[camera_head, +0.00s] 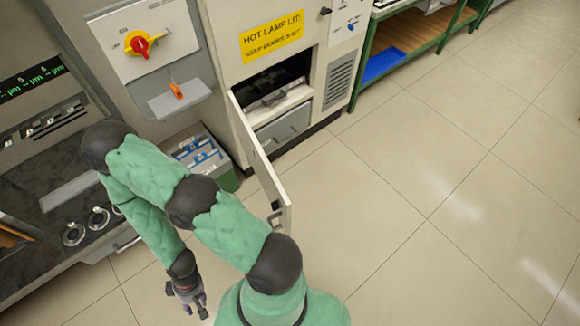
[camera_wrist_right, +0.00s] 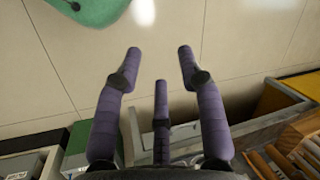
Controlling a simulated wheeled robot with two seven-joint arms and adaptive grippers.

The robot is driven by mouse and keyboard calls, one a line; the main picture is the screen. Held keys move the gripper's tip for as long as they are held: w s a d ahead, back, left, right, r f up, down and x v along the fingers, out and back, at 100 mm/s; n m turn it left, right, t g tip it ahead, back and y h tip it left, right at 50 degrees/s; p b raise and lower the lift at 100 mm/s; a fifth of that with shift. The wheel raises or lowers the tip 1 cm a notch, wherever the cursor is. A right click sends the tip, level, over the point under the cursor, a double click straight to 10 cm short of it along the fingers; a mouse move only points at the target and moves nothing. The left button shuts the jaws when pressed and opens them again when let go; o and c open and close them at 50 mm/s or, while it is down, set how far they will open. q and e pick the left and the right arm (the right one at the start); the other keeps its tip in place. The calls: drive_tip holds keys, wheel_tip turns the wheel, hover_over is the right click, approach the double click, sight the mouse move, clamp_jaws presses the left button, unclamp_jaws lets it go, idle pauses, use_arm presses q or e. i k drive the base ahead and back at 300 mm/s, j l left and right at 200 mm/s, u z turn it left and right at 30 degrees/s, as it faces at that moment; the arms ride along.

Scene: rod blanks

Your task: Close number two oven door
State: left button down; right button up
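A pale oven door (camera_head: 259,158) stands open in the head view. It is swung out from the left side of the opening in the cabinet (camera_head: 229,42) with the yellow "HOT LAMP LIT" sign. A handle shows near its free edge. I cannot read a number on it. My right gripper (camera_head: 188,300) is low, to the left of the door and apart from it. The right wrist view shows its purple fingers (camera_wrist_right: 159,68) spread and empty, with floor beyond them. My left gripper is not in view.
A bench with gauges and metal rings (camera_head: 74,234) stands at far left. A green-framed shelf (camera_head: 405,38) stands at the back. Floor to the right is clear.

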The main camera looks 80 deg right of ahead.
sight(270, 182)
drive_tip(key=i+z, duration=0.1)
drive_tip(key=z, duration=2.4)
